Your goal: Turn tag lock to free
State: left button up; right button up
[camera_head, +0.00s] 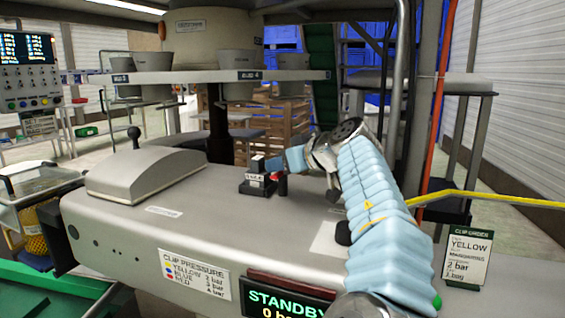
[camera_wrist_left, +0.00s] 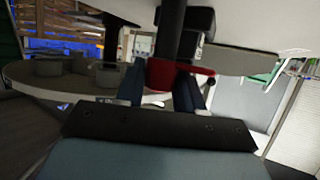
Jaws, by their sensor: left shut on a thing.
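The tag lock (camera_head: 256,183) is a small black block with a white label on top of the grey clipper machine. A red part (camera_head: 281,186) shows at its right side. My left gripper (camera_head: 279,166) is at this lock, its blue-sleeved arm reaching in from the lower right. In the left wrist view, the two dark fingers (camera_wrist_left: 160,88) stand on either side of a red piece (camera_wrist_left: 172,74) with a black post (camera_wrist_left: 168,35) beside it. The gripper is shut on the red piece. The lock's label is too small to read surely. My right gripper is out of view.
A rounded grey cover (camera_head: 145,172) with a black knob lies left of the lock. The screen (camera_head: 287,303) on the machine's front reads STANDBY. A clip order card (camera_head: 468,255) stands at the right. A shelf with cups (camera_head: 205,75) is behind.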

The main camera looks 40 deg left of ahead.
pick_arm(q)
jog(key=shift+n+g, duration=0.5)
jog(key=shift+g, duration=0.1)
jog(key=shift+d, duration=0.1)
jog(key=o, duration=0.7)
jog(key=shift+c, duration=0.2)
jog(key=shift+r, duration=0.1)
jog(key=w+v, duration=0.1)
jog(key=v, duration=1.2)
jog(key=shift+s+d, duration=0.3)
jog(key=shift+d, duration=0.15)
